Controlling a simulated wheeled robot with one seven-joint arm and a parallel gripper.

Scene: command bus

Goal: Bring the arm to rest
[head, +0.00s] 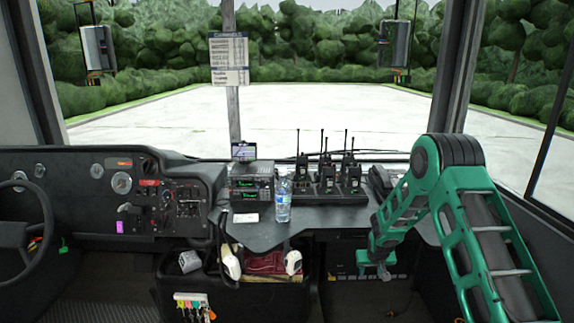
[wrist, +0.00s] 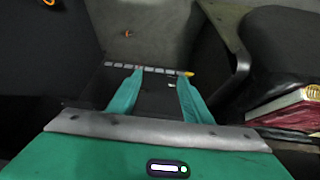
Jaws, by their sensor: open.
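My arm, green and dark grey, rises from the lower right in the head view, bends at a high elbow and reaches down to the dashboard's front edge. My gripper (head: 376,272) hangs at the end, in front of the lower dash panel and below the desk-like top. In the wrist view its two green fingers (wrist: 160,84) are spread apart with nothing between them. Beyond the fingertips is a dark panel with a row of pale tabs (wrist: 150,70). Whether the fingers touch anything is unclear.
On the dash top (head: 262,235) stand a water bottle (head: 283,200) and several radios in a charger (head: 343,199). An open bin with books (wrist: 290,108) is right of the fingers in the wrist view. A steering wheel (head: 25,235) is at left.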

